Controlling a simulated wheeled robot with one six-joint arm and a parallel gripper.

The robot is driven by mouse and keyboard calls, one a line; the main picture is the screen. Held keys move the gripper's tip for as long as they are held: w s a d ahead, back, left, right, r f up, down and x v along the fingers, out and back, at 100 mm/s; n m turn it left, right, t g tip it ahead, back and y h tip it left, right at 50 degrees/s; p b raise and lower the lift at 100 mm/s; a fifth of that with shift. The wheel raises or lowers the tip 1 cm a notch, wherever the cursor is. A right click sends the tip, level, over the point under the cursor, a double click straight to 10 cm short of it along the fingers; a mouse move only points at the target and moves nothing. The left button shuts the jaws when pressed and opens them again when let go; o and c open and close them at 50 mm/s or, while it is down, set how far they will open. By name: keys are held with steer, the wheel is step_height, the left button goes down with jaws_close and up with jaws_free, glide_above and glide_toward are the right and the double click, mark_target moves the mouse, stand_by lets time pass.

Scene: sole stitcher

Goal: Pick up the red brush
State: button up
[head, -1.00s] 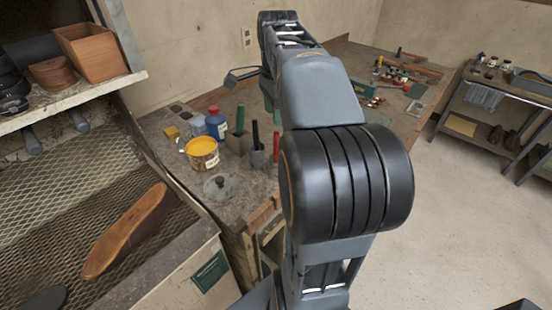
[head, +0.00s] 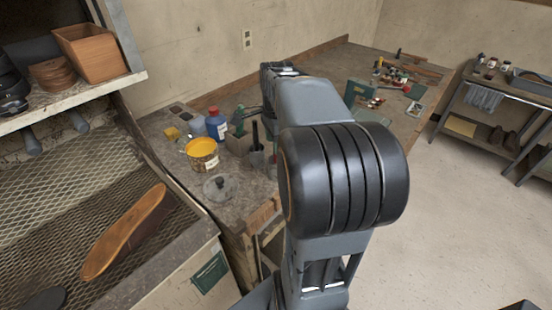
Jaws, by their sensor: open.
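The red brush (head: 275,151) shows only as a thin sliver of its handle at the left edge of my arm's big joint, standing near the holders on the workbench. A brush with a black handle (head: 255,133) and one with a green handle (head: 240,117) stand to its left in dark holders.
Several small tools and bottles lie farther back. A shoe sole (head: 127,230) lies on the mesh at left.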

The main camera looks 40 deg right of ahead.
jaws_close()
stand_by(0.4)
